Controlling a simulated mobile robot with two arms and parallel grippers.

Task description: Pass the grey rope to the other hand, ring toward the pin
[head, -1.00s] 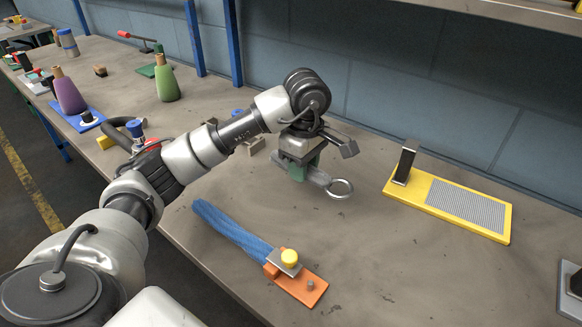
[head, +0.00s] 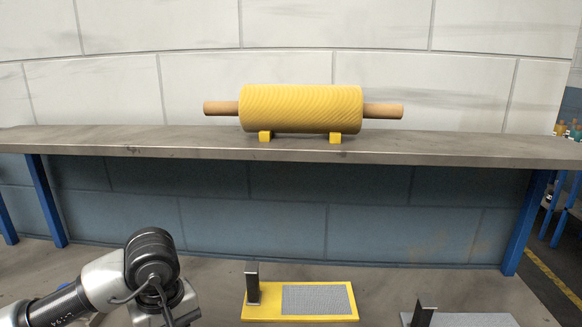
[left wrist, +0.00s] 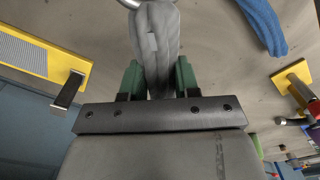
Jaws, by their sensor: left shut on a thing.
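My left gripper (left wrist: 158,82) is shut on the grey rope (left wrist: 160,40), with a green-padded finger on each side of it. A metal ring (left wrist: 130,3) at the rope's far end is partly cut off by the top edge of the left wrist view. In the head view my left arm enters at the lower left, and the fingers and rope are below the frame. My right gripper is in neither view. I cannot make out a pin for the ring in the present views.
A yellow board (head: 263,313) with an upright dark block (head: 252,283) and grey ribbed pad lies on the table. Another upright block (head: 423,314) stands lower right. A yellow roller (head: 300,108) rests on the shelf (head: 150,140). Blue rope (left wrist: 264,25) lies upper right in the wrist view.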

